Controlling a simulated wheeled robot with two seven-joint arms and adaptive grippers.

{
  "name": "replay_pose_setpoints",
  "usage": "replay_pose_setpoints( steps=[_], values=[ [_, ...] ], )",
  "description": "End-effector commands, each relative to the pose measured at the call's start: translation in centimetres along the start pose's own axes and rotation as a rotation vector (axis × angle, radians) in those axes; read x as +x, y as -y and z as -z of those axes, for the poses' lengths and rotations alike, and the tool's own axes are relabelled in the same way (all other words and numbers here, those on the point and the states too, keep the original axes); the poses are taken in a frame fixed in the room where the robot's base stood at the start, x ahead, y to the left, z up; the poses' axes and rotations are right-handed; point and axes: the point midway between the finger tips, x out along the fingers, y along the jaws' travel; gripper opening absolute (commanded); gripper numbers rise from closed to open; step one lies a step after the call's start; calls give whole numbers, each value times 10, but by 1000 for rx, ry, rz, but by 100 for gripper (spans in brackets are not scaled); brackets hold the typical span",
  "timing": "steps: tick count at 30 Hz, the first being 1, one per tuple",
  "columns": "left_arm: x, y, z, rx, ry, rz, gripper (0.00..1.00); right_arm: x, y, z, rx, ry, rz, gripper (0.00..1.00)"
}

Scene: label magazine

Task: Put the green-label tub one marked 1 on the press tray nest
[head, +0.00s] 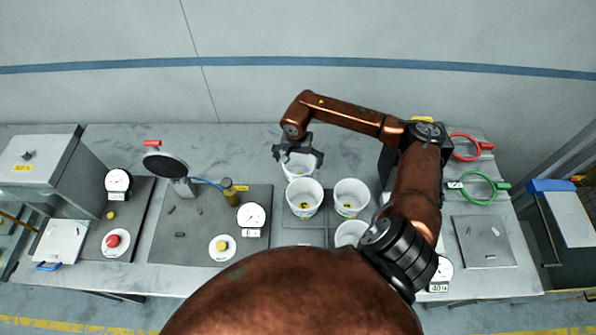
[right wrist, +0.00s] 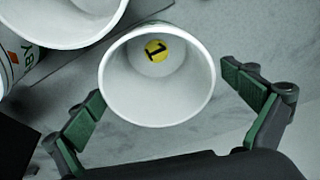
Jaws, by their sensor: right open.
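A white tub (right wrist: 157,100) with a yellow disc marked 1 on its inside bottom stands between my right gripper's fingers in the right wrist view. Its label is not visible there. In the head view this tub (head: 297,172) is the rearmost of the group, partly hidden by my right gripper (head: 298,158). The right gripper is open, one finger on each side of the tub, with gaps visible in the wrist view. A white plate (head: 61,240) with a blue handle lies before a grey box at far left; I cannot tell whether it is the press tray nest. My left gripper is out of view.
More white tubs stand close by: one in front (head: 304,199), one to the right (head: 351,197), and one (head: 349,234) partly hidden by my arm. A gauge (head: 251,216) and yellow button (head: 221,246) lie left. Red (head: 466,147) and green (head: 478,187) rings are right.

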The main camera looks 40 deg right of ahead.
Motion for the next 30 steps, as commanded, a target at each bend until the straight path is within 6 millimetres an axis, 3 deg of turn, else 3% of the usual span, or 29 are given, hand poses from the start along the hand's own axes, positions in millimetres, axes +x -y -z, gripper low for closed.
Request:
replay_pose_setpoints(
  steps=[8,13,21,30],
  values=[
    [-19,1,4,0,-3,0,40,34,-5,-1,6,5,-2,100],
    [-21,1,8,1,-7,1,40,53,-3,1,3,0,0,100],
    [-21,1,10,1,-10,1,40,56,-2,1,1,-1,0,99],
    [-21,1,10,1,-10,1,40,56,-2,1,1,-1,0,79]
  ],
)
